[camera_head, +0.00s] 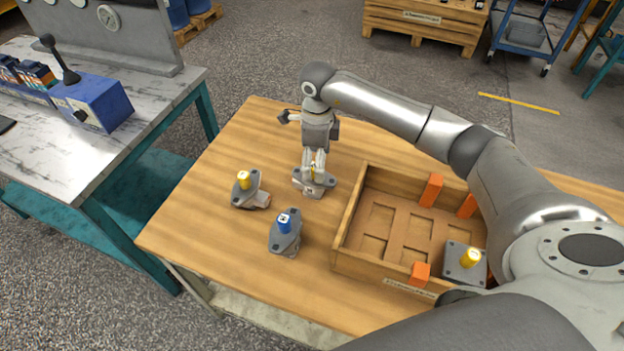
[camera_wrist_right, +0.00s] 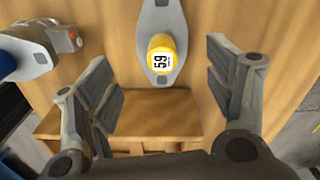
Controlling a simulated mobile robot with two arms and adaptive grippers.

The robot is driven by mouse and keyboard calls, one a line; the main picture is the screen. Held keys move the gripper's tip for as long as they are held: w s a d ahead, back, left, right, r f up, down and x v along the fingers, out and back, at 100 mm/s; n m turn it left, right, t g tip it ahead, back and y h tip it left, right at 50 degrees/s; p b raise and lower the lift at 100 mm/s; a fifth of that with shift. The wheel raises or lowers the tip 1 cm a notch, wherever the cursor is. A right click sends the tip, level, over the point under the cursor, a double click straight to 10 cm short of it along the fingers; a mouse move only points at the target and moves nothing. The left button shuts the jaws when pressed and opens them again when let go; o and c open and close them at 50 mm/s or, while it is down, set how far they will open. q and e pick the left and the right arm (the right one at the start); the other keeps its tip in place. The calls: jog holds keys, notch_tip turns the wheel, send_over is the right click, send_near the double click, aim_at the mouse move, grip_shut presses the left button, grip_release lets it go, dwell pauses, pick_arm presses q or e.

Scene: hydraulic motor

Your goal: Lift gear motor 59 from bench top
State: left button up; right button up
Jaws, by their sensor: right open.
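Gear motor 59 is a grey motor (camera_head: 322,187) with a flat oval flange and a yellow cap, standing on the wooden bench top (camera_head: 225,245) left of the crate. In the right wrist view its yellow cap (camera_wrist_right: 161,58) carries a label reading 59. My right gripper (camera_head: 314,164) is over this motor, pointing down. In the right wrist view its fingers (camera_wrist_right: 165,88) are apart, one on each side of the cap, with visible gaps to it. The gripper partly hides the motor in the head view. My left gripper is not in view.
A yellow-capped motor (camera_head: 247,190) and a blue-capped motor (camera_head: 285,233) stand nearby. A wooden crate (camera_head: 349,217) at right has recesses, orange blocks (camera_head: 431,190) and another yellow-capped motor (camera_head: 465,262). A grey workbench (camera_head: 150,118) stands beyond.

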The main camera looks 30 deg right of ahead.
aim_at(313, 182)
notch_tip(313, 182, down, 4)
jog(key=shift+f+b, duration=0.1)
jog(key=shift+b, duration=0.85)
jog(key=shift+w+f, duration=0.15)
jog(key=shift+f, duration=0.1)
jog(key=f+b, duration=0.2)
jog(key=f, duration=0.1)
jog(key=f+b, duration=0.1)
jog(key=shift+w+a+f+b, duration=0.2)
jog(key=shift+w+f+b, duration=0.05)
jog(key=shift+f+b, duration=0.1)
jog(key=shift+r, duration=0.15)
jog(key=shift+c, duration=0.4)
